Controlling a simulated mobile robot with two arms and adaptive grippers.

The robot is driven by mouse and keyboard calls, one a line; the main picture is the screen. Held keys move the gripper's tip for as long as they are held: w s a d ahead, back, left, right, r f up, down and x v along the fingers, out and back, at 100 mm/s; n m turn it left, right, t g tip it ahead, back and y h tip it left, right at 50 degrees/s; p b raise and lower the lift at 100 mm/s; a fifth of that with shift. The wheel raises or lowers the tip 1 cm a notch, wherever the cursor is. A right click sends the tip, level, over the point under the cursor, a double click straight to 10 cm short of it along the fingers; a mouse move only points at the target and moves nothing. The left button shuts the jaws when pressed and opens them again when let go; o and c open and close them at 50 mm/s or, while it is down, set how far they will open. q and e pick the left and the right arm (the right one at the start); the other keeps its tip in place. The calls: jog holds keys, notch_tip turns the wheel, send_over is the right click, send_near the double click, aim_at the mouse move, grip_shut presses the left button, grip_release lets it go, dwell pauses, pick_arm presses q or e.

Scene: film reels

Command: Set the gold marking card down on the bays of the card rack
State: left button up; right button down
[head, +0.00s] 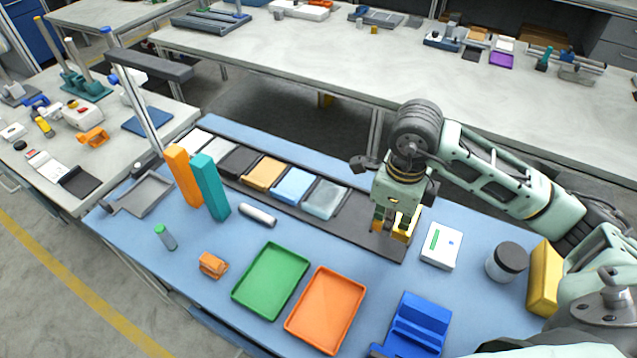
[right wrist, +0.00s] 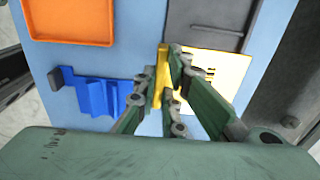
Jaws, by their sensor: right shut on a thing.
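The gold marking card (head: 405,226) is held upright by my right gripper (head: 393,228), just above the bare right end of the dark card rack (head: 352,222). In the right wrist view the card (right wrist: 161,72) shows as a gold strip between the fingers of my right gripper (right wrist: 168,85). The rack (right wrist: 208,14) shows there as a dark panel beyond it. Whether the card touches the rack cannot be told. The rack's bays hold a row of cards or tiles, white, grey, black, orange, light blue and pale glassy. My left gripper is not in view.
Right of the rack stand a white box (head: 441,246), a dark-lidded jar (head: 506,262) and a yellow block (head: 544,278). In front are green (head: 271,280) and orange (head: 325,310) trays and a blue holder (head: 417,325). Tall orange (head: 184,177) and teal (head: 210,188) blocks stand left.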

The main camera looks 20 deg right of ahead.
jog(key=w+a+f+p, duration=0.1)
jog(key=w+f, duration=0.1)
jog(key=w, duration=0.1)
jog(key=w+a+f, duration=0.1)
jog(key=w, duration=0.2)
jog(key=w+a+f+p, duration=0.1)
jog(key=w+f, duration=0.1)
jog(key=w, duration=0.1)
jog(key=shift+w+a+f+p, duration=0.3)
jog(key=shift+a+f+p, duration=0.05)
jog(key=shift+w+a+f, duration=0.1)
jog(key=shift+w+f, duration=0.25)
jog(key=shift+f, duration=0.05)
notch_tip(320, 180, down, 3)
jog(key=shift+f+p, duration=0.1)
jog(key=shift+p, duration=0.65)
jog(key=shift+f, duration=0.3)
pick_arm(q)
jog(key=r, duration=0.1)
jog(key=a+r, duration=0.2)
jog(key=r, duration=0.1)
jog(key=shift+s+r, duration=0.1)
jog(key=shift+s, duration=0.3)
pick_arm(e)
jog(key=shift+f, duration=0.1)
